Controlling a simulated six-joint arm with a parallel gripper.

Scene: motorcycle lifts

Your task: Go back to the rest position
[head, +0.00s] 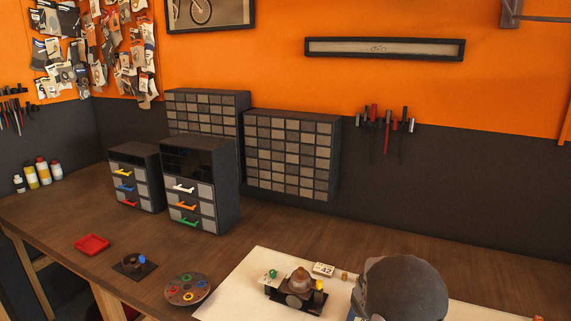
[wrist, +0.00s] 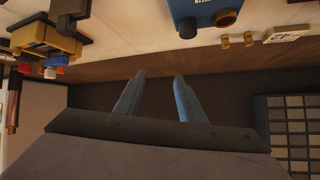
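My gripper (wrist: 160,76) shows in the wrist view with its two bluish fingers apart and nothing between them. The fingers point toward the dark wall band and the table edge, clear of any object. In the head view the fingers are not visible. A dark rounded part of my arm stands at the lower right there and hides some of the white mat (head: 240,286).
Drawer cabinets (head: 201,184) stand behind. A blue box (wrist: 205,12) is near in the wrist view. The right rear bench is clear.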

